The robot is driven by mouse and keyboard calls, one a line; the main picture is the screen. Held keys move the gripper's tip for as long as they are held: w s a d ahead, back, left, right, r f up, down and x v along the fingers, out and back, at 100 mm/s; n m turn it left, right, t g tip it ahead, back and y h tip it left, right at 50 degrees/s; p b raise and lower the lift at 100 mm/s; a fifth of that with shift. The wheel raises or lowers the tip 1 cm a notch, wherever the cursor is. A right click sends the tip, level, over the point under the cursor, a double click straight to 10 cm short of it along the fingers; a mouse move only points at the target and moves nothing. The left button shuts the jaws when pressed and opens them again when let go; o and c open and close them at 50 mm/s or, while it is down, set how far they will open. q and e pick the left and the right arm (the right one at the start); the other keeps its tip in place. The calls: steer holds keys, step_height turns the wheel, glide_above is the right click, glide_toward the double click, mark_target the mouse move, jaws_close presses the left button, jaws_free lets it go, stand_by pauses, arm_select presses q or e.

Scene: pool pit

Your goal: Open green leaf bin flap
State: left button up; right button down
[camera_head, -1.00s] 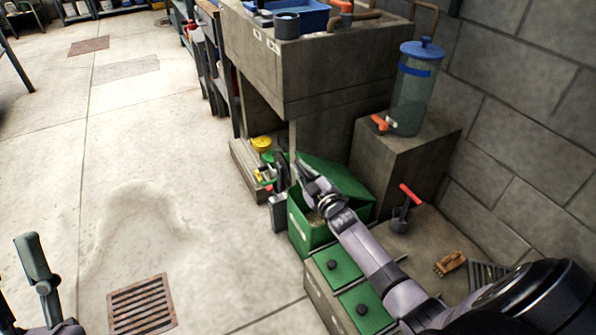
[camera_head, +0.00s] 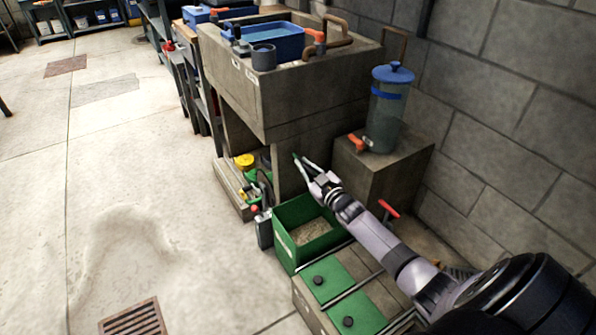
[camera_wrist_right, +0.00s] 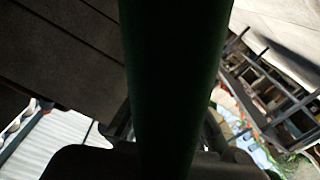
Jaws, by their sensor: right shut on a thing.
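The green leaf bin (camera_head: 283,247) stands below the concrete sink, its top open and pale brown litter visible inside. My right gripper (camera_head: 307,168) is above the bin's back edge, shut on the green flap. In the right wrist view the flap (camera_wrist_right: 172,80) shows as a dark green band running through the jaws. In the head view the flap is nearly edge-on and mostly hidden by the gripper. How far it has swung I cannot measure. My left gripper is not in view.
A concrete sink (camera_head: 255,105) and a block (camera_head: 372,175) bearing a clear dispenser (camera_head: 386,115) stand behind the bin. Green-lidded boxes (camera_head: 325,275) stand in front of it. A red-handled tool (camera_head: 388,208) is to the right. Open floor (camera_head: 150,215) lies left.

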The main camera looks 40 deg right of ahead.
steer(key=d+r, duration=0.1)
steer(key=d+r+m, duration=0.1)
steer(key=d, duration=0.1)
steer(key=d+r+m, duration=0.1)
steer(key=shift+s+d+p, duration=0.1)
steer(key=shift+d+p, duration=0.25)
steer(key=shift+p, duration=0.05)
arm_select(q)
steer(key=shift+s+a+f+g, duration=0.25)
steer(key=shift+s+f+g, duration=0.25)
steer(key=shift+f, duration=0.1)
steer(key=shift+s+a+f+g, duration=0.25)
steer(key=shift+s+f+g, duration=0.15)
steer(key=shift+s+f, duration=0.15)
arm_select(e)
steer(key=d+r+m, duration=0.1)
steer(key=d, duration=0.5)
steer(key=shift+s+d+r, duration=0.15)
steer(key=shift+s+r, duration=0.05)
steer(key=shift+r, duration=0.2)
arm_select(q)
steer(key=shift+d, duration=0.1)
arm_select(e)
steer(key=c, duration=1.7)
jaws_free()
steer(key=shift+o, duration=0.2)
steer(key=s, duration=1.2)
steer(key=shift+a+f, duration=0.15)
steer(key=shift+a, duration=0.2)
